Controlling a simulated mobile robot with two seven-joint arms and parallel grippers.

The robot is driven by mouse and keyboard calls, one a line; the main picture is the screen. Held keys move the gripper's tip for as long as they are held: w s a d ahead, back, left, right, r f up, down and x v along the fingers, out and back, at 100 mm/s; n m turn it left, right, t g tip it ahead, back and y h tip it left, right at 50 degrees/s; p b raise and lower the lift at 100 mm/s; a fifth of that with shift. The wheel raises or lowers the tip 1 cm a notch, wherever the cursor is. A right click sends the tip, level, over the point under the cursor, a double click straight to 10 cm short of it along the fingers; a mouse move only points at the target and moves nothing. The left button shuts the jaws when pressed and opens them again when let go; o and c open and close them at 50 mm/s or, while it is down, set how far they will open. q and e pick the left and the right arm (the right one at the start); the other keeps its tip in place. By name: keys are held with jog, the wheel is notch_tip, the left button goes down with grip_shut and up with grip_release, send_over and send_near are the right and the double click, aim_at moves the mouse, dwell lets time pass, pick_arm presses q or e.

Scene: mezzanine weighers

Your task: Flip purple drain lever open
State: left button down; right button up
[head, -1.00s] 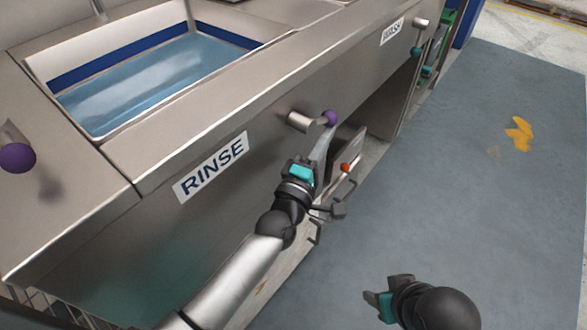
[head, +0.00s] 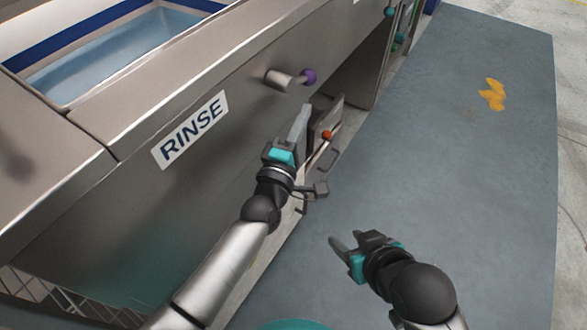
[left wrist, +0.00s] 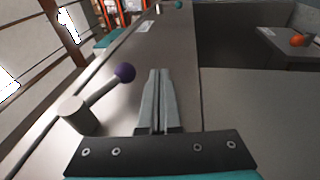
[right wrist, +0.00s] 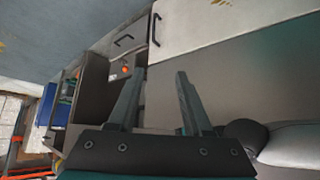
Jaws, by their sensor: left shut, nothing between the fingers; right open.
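The purple drain lever (head: 309,76) has a ball knob on a short rod from a metal cylinder on the front panel, just right of the RINSE label (head: 190,130). In the left wrist view the purple knob (left wrist: 124,72) stands out from its cylinder, left of my fingers. My left gripper (head: 303,110) is shut and empty, with its fingertips a little below the knob in the head view and apart from it. In the left wrist view its closed fingers (left wrist: 159,74) show beside the knob. My right gripper (head: 344,243) is open and empty over the floor, lower right.
The RINSE basin (head: 120,50) holds blue water. A lower panel with an orange-red knob (head: 327,134) is close behind my left gripper. Teal knobs (head: 390,12) show farther along the front. The grey floor (head: 450,150) to the right is clear.

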pick_arm(q)
jog(key=s+a+f, duration=0.1)
jog(key=s+f, duration=0.4)
jog(key=f, duration=0.3)
jog(key=shift+s+a, duration=0.35)
jog(key=shift+s, duration=0.05)
pick_arm(e)
jog(key=shift+w+a+t+y, duration=0.3)
jog(key=shift+w+a+t, duration=0.2)
jog(key=shift+a, duration=0.15)
